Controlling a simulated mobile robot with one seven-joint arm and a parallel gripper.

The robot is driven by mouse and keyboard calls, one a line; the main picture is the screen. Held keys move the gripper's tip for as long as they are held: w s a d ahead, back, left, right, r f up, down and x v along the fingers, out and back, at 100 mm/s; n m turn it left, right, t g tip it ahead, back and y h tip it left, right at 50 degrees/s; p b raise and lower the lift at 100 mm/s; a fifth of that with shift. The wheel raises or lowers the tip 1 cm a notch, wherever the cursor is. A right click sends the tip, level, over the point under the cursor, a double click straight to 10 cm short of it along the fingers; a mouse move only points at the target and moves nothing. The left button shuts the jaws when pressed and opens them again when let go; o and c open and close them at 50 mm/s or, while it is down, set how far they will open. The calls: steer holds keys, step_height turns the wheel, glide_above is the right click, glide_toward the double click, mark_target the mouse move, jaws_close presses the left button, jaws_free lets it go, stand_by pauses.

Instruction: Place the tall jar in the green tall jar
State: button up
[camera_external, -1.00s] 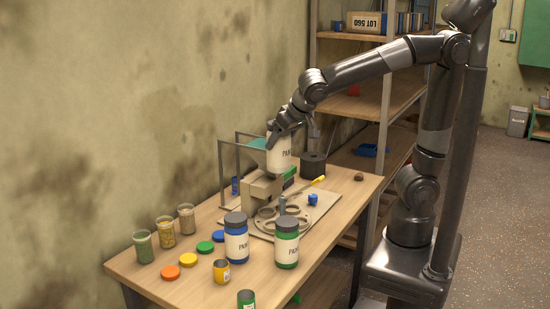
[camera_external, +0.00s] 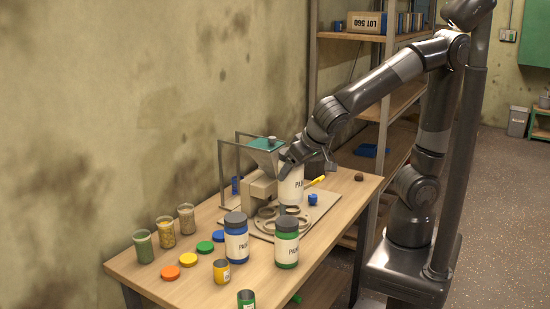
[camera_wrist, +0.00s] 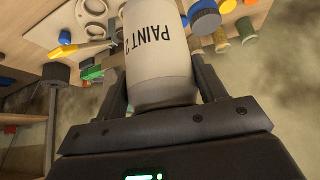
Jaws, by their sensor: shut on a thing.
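My gripper (camera_external: 292,162) is shut on a tall white paint jar (camera_external: 291,188). In the wrist view the jar (camera_wrist: 158,55) sits between the two fingers, its label reading "PAINT 2". In the external view it is just right of the hopper stand, over or near the grey round-holed plate; I cannot tell if it touches anything. The green tall jar (camera_external: 287,250) has a white label and a dark lid and stands upright at the table's front right, in front of the held jar and apart from it. A similar blue tall jar (camera_external: 237,246) stands to its left.
The hopper (camera_external: 265,145) on its frame stands close left of my gripper. The holed plate (camera_external: 268,224) lies mid-table. Coloured lids, filled glasses and a yellow can (camera_external: 221,271) occupy the table's (camera_external: 150,288) front left.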

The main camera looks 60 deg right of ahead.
mark_target(294, 186)
steer(key=shift+s+a+f, duration=0.1)
steer(key=shift+a+f, duration=0.25)
steer(key=shift+a, duration=0.25)
steer(key=shift+s+a+f, duration=0.1)
steer(key=shift+a+f, duration=0.25)
steer(key=shift+a, duration=0.25)
steer(key=shift+w+f, duration=0.1)
steer(key=shift+f, duration=1.9)
steer(key=shift+f, duration=0.1)
steer(key=o, duration=1.4)
steer(key=shift+o, duration=0.2)
steer(key=d+v, duration=0.1)
steer(key=v, duration=1.1)
steer(key=shift+a, duration=0.45)
